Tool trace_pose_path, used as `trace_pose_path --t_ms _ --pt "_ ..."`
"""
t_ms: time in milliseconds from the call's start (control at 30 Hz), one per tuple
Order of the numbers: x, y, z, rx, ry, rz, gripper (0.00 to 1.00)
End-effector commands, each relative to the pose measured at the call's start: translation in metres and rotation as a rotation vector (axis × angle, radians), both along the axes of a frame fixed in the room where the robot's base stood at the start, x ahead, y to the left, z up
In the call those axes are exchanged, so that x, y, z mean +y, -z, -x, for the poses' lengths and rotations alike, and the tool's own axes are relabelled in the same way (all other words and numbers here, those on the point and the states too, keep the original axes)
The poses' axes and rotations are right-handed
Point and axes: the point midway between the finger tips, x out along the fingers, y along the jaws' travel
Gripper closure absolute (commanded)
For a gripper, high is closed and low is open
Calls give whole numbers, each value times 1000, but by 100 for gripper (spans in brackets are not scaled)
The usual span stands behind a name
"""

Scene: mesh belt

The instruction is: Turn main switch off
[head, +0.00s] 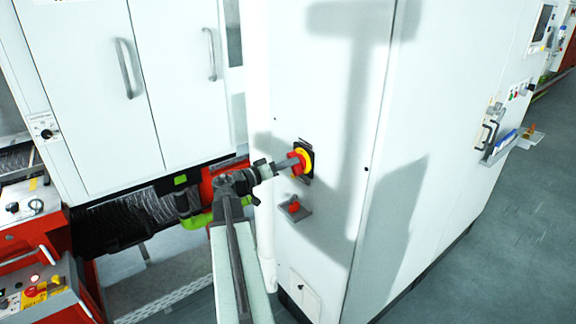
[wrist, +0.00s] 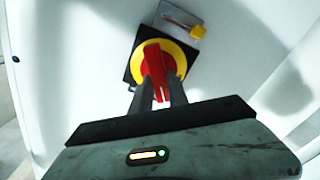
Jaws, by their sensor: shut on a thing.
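The main switch is a red rotary handle (wrist: 155,66) on a yellow disc (wrist: 174,52) with a black square backing plate. It also shows in the head view as a red and yellow switch (head: 302,160) on the side of the white cabinet. My gripper (wrist: 160,88) is at the switch, with its two dark fingers on either side of the red handle, shut on it. In the head view my gripper (head: 287,164) reaches the switch from the left. The fingertips partly hide the handle's sides.
Red control boxes (head: 40,290) stand at lower left. Open grey floor (head: 500,210) lies to the right.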

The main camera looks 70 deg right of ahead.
Motion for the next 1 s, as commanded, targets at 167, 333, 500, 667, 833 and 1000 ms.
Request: trace_pose_path --t_ms 167,333,500,667,833,1000 --pt "-2 0 -2 142 -4 -87 100" --pt "-3 1 -3 278 -3 -174 100" --pt "-3 2 -3 413 -2 -260 100" --pt "-3 3 -3 531 -1 -335 100" --pt "-4 4 -3 639 -1 -404 100" --pt "-4 5 -3 720 0 -456 100"
